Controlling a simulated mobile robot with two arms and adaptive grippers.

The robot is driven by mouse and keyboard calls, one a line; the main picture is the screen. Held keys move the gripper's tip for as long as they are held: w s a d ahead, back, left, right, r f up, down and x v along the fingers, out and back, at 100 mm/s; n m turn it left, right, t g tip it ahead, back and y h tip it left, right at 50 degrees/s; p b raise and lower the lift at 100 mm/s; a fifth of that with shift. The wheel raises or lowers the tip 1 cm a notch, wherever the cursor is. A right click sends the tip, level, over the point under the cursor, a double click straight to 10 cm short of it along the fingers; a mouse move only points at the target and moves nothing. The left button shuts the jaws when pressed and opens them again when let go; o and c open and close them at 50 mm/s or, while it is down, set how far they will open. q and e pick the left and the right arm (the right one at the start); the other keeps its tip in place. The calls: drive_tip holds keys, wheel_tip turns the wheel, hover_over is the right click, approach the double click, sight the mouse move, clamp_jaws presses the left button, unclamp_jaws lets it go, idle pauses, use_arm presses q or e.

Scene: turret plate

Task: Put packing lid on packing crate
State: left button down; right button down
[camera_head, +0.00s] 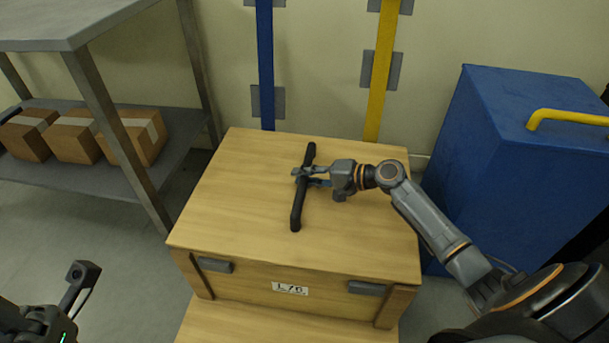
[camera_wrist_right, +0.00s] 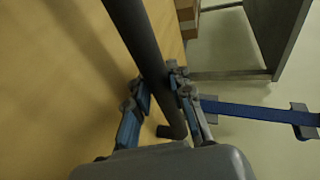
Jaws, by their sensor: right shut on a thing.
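The packing lid (camera_head: 235,210) is a flat, light wooden panel with a long black bar handle (camera_head: 297,212) across its middle. It lies over the wooden packing crate (camera_head: 240,288), whose front shows a white label and grey metal pieces. I see no clear gap between lid and crate, but cannot tell whether the lid is fully seated. My right gripper (camera_head: 311,177) is shut on the handle. In the right wrist view its fingers (camera_wrist_right: 160,102) lie on both sides of the dark bar (camera_wrist_right: 138,35).
A lower wooden surface (camera_head: 285,328) shows in front of the crate. A grey metal shelf (camera_head: 75,22) with several cardboard boxes (camera_head: 72,138) stands left. A blue cabinet (camera_head: 500,140) with a yellow handle stands right. Blue and yellow straps (camera_head: 381,70) hang on the wall behind.

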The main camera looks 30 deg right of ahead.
drive_tip(key=shift+w+r, duration=0.15)
drive_tip(key=shift+r, duration=0.15)
drive_tip(key=shift+f, duration=0.15)
